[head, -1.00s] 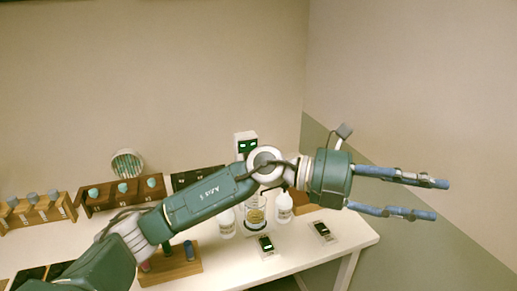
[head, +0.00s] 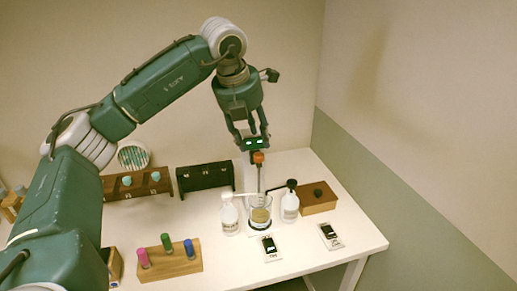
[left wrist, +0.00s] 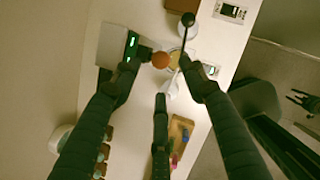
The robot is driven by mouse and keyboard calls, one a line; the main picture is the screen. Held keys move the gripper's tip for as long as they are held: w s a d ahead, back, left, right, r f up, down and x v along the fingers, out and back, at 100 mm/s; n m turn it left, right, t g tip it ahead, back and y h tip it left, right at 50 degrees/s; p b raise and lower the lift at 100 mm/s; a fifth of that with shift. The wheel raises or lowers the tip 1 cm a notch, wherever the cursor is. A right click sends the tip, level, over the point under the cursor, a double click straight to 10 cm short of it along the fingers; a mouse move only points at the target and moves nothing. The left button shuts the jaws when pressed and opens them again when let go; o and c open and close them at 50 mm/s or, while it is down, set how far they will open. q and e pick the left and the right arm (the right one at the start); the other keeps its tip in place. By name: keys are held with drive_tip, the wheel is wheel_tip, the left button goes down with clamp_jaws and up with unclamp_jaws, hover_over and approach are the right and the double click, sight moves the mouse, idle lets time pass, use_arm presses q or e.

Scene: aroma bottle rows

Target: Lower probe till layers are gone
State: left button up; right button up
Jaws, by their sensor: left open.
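The probe (head: 258,180) is a thin upright rod under an orange knob (head: 258,157). Its lower end goes into a glass beaker (head: 261,222) with yellowish contents; layers in it are too small to tell. Behind it stands a unit with green lit displays (head: 256,143). My left gripper (head: 252,147) points down, open and empty, just above the knob. In the left wrist view the orange knob (left wrist: 160,60) shows between the spread fingers (left wrist: 157,72); contact cannot be told. The beaker there is partly hidden. My right gripper is not in view.
White bottles stand left (head: 229,217) and right (head: 290,208) of the beaker; a black knob (head: 291,184) rises by the right one. Two small display devices (head: 269,247) (head: 330,236), a brown block (head: 318,198) and a wooden rack with coloured vials (head: 170,262) are nearby.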

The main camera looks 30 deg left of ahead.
sight(258, 154)
use_arm(q)
drive_tip(key=p+x, duration=0.1)
drive_tip(key=x, duration=0.4)
drive_tip(key=shift+w+f, duration=0.1)
drive_tip(key=shift+f, duration=0.15)
drive_tip(key=shift+w+f, duration=0.15)
drive_tip(key=shift+f, duration=0.4)
drive_tip(key=c, duration=0.8)
drive_tip(key=shift+r, duration=0.1)
clamp_jaws()
